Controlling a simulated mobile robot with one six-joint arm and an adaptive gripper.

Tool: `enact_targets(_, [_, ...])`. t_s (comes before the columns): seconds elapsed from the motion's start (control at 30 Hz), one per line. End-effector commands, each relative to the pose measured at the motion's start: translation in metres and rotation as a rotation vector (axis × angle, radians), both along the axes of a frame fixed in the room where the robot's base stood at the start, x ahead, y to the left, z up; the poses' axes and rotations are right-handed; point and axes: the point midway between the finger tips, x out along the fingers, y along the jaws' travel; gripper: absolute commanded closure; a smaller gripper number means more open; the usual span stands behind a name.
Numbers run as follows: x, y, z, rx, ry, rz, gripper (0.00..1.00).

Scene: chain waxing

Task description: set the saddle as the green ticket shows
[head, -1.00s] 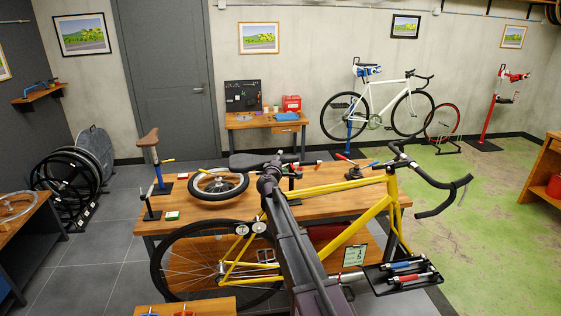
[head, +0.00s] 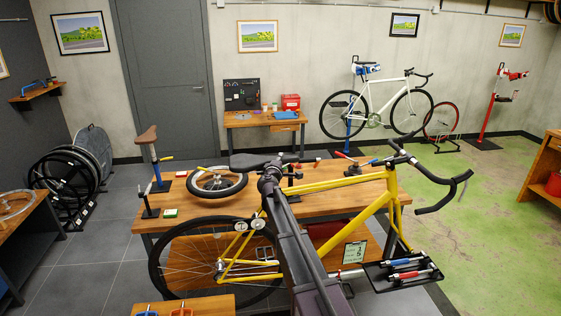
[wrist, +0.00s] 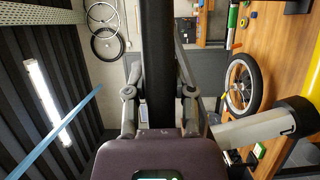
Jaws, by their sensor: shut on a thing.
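The yellow bike (head: 372,212) stands in front of the wooden bench, its black saddle (head: 250,160) at its upper left. In the wrist view the two fingers of my gripper (wrist: 158,98) are shut on the long black saddle (wrist: 157,45), one on each side. The silver seatpost (wrist: 245,128) runs into a black collar (wrist: 297,116) on the yellow frame, with a dark mark near the collar. The green ticket (head: 354,253) hangs low by the bike; its figures look like 1 and 5, but are small.
A black tray (head: 402,276) with red and blue-handled tools is at lower right. Green floor (head: 480,210) is clear at right.

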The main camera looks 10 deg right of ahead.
Motion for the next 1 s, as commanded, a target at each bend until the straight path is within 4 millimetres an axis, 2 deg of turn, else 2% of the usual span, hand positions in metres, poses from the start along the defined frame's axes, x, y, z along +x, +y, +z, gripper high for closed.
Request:
enact_targets(0.07, [0.001, 0.0, 0.0, 0.0, 0.0, 0.0, 1.0])
enact_targets(0.1, [0.001, 0.0, 0.0, 0.0, 0.0, 0.0, 0.65])
enact_targets(0.2, [0.001, 0.0, 0.0, 0.0, 0.0, 0.0, 0.35])
enact_targets(0.67, [-0.001, 0.0, 0.0, 0.0, 0.0, 0.0, 0.33])
enact_targets(0.87, [-0.013, 0.005, 0.0, 0.0, 0.0, 0.001, 0.33])
enact_targets(1.0, [-0.029, 0.011, 0.0, 0.0, 0.0, 0.001, 0.33])
